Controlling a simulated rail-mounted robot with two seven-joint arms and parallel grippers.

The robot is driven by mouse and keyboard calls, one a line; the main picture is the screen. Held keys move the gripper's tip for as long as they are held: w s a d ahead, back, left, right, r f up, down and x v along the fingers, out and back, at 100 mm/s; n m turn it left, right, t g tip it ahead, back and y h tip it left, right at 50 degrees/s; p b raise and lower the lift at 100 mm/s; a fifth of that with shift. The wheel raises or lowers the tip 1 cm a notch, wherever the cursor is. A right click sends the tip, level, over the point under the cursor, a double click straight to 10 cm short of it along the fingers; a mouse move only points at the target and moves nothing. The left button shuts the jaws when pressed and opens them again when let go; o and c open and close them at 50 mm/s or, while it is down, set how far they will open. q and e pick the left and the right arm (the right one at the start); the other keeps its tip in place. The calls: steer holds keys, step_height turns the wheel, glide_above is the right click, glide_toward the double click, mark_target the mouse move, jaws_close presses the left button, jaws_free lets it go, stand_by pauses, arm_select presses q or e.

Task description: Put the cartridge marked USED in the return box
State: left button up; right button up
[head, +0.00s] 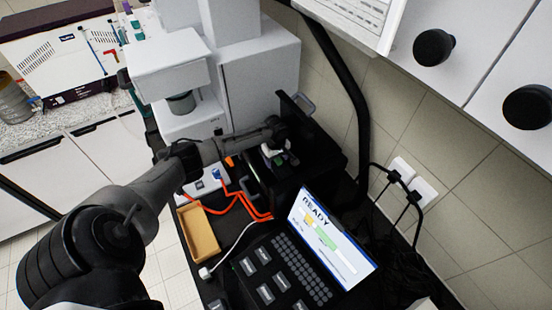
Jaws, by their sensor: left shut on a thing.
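My left gripper (277,146) is at the end of the arm reaching in from the left, over a black housing. It is shut on a small pale piece that looks like a cartridge; the gripper and wrist hide much of it, and no USED mark can be read. Something green shows close beside the fingers. An open tan box (199,232), which may be the return box, stands lower left of the gripper and looks empty. My right gripper is not in view.
Orange tubes (240,203) and a white cable run between box and housing. The black housing (322,150) and a tall white machine (258,85) stand behind.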

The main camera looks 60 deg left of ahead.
arm_select(q)
steer(key=shift+f, duration=0.1)
steer(key=o, duration=1.2)
steer(key=shift+f+b, duration=0.15)
steer(key=shift+b, duration=0.25)
steer(key=r, duration=0.1)
steer(key=r+b, duration=0.1)
steer(key=r, duration=0.1)
steer(key=r+b, duration=0.1)
steer(key=shift+w+a+r, duration=0.1)
steer(key=shift+a+r, duration=0.2)
steer(key=shift+r, duration=0.1)
step_height(320, 180, up, 8)
steer(key=shift+r, duration=0.15)
steer(key=shift+r+b, duration=0.3)
steer(key=shift+r, duration=0.1)
steer(key=shift+c, duration=1.3)
steer(key=shift+r, duration=0.1)
steer(key=c, duration=0.5)
